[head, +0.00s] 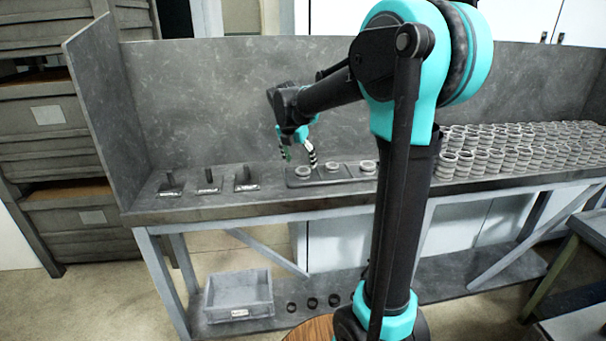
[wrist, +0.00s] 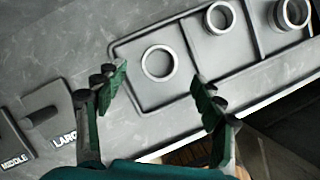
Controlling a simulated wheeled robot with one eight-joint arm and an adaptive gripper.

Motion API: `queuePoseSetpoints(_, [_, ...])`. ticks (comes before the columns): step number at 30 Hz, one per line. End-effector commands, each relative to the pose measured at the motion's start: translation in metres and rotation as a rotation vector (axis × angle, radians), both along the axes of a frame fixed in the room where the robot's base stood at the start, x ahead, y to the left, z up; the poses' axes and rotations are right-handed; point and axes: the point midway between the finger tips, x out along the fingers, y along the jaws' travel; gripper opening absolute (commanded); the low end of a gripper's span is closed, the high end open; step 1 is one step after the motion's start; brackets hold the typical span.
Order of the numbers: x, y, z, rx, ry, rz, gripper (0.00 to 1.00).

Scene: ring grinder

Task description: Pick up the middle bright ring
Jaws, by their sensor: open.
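Three bright rings stand in a row in a dark, divided tray on the bench. The one in the middle compartment shows in the head view (head: 335,169) and at the top of the wrist view (wrist: 219,32). The ring in the left compartment (wrist: 144,66) looks thinner, and the right one (wrist: 292,29) looks taller. My gripper (wrist: 162,84) is open and empty, above the left compartment. Its fingers lie on either side of the left ring in the picture, with the middle ring up and to the right. In the head view my gripper (head: 299,151) is over the tray's left end.
Labelled stands with posts (head: 208,183) are left of the tray; the wrist view shows "LARGE" and "MIDDLE" labels. Many stacked rings (head: 500,150) fill the bench's right side. A grey back panel (head: 215,105) rises behind. A grey bin (head: 238,296) sits on the lower shelf.

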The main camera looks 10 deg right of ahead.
Motion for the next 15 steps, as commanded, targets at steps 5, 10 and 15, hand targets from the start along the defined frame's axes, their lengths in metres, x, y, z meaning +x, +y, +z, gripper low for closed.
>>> queuePoseSetpoints(5, [0.009, -0.006, -0.025, 0.001, 0.000, -0.002, 0.69])
queuePoseSetpoints(10, [0.013, -0.009, -0.039, 0.000, 0.000, -0.001, 0.69])
queuePoseSetpoints(15, [0.014, -0.010, -0.040, 0.000, 0.000, 0.000, 0.69])
